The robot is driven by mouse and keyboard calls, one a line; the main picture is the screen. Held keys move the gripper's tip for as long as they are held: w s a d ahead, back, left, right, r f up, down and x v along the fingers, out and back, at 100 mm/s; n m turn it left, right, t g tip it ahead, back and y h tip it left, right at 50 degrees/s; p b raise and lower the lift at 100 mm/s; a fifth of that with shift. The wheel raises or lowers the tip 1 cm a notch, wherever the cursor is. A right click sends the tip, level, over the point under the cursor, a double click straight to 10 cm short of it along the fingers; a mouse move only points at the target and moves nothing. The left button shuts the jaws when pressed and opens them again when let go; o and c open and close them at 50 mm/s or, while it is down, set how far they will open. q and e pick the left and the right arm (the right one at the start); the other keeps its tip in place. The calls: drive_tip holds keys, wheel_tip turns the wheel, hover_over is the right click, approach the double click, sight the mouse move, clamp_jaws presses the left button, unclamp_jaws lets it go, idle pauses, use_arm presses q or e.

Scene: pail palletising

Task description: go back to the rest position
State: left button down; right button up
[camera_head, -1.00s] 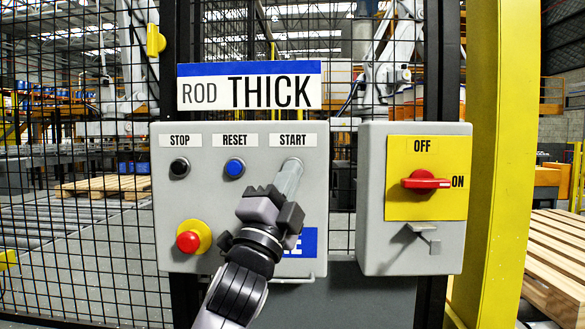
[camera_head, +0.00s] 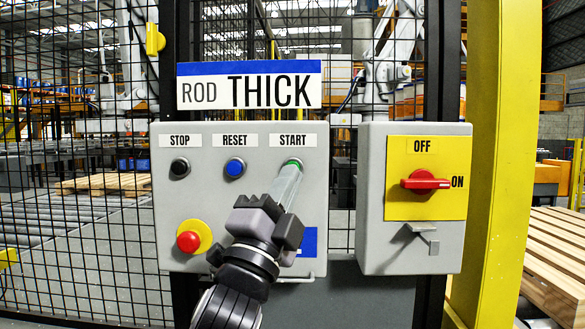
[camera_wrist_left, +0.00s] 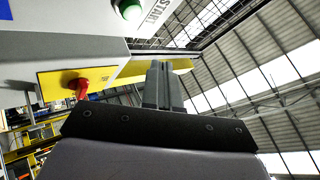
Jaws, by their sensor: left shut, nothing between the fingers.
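My left gripper (camera_head: 287,186) is in front of the grey control box (camera_head: 205,225). Its fingers are shut with nothing between them, and they point up toward the START button (camera_head: 293,163). The button shows green just above the fingertips. In the left wrist view the START button (camera_wrist_left: 129,10) glows pale green at the top, and the shut fingers (camera_wrist_left: 162,85) are apart from it. My right gripper is in neither view.
The box also carries a black STOP button (camera_head: 179,168), a blue RESET button (camera_head: 234,167) and a red emergency button (camera_head: 188,241). A red rotary switch (camera_head: 425,181) sits on the right box. Mesh fence stands behind; a yellow post (camera_head: 500,160) stands right.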

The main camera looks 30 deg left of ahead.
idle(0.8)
use_arm(q)
wheel_tip(320, 180, down, 26)
drive_tip(key=n+g+h, duration=0.1)
drive_tip(key=n+g, duration=0.5)
drive_tip(key=g, duration=0.3)
drive_tip(key=s+d+f+n+g+h, duration=0.1)
drive_tip(key=s+f+n+g, duration=0.2)
drive_tip(key=f, duration=0.4)
drive_tip(key=s+d+f+g+h, duration=0.1)
drive_tip(key=s+d+f+g, duration=0.1)
drive_tip(key=s+f+g, duration=0.45)
drive_tip(key=s+d+f+n+g+h, duration=0.1)
drive_tip(key=s+d+f+n+g, duration=0.25)
drive_tip(key=s+f, duration=0.9)
drive_tip(key=w+d+f+m+t+h+p, duration=0.1)
drive_tip(key=w+d+f+t+h+p, duration=0.1)
drive_tip(key=w+f+t+p, duration=0.1)
drive_tip(key=shift+w+f+t+p, duration=0.15)
drive_tip(key=shift+w+t+p, duration=0.4)
drive_tip(key=shift+w+t, duration=1)
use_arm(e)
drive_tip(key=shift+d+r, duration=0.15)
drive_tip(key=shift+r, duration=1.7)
use_arm(q)
drive_tip(key=shift+s+t, duration=0.25)
drive_tip(key=shift+t, duration=0.1)
